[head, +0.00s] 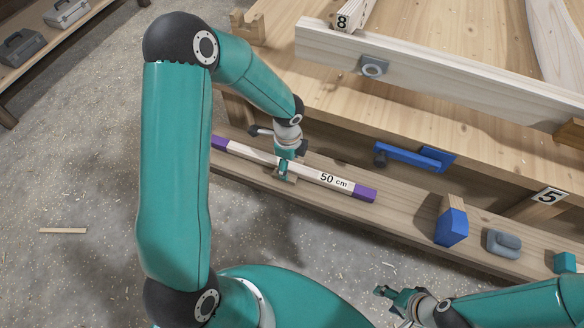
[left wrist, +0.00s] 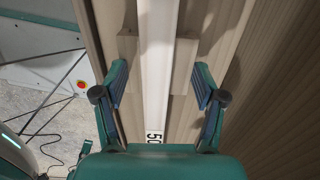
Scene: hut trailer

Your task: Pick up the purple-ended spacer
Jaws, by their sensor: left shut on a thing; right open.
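The spacer (head: 245,151) is a long pale bar with purple ends and a "50 cm" label, lying along the low wooden shelf (head: 400,232). My left gripper (head: 285,171) is at its middle, fingers pointing down, shut on it. In the left wrist view the spacer (left wrist: 158,60) runs between the two fingers (left wrist: 159,85), with small wooden blocks showing on both sides of it. I cannot tell from the pictures whether it is lifted. Part of the spacer is hidden behind my gripper. My right gripper (head: 397,300) is open and empty at the lower right, away from the shelf.
Behind the shelf stands a wooden workbench (head: 440,120) with a long board (head: 450,80) across it. A blue clamp-like tool (head: 410,156), a blue-faced block (head: 451,226) and a grey item (head: 503,243) are to the right. The floor at left is mostly clear.

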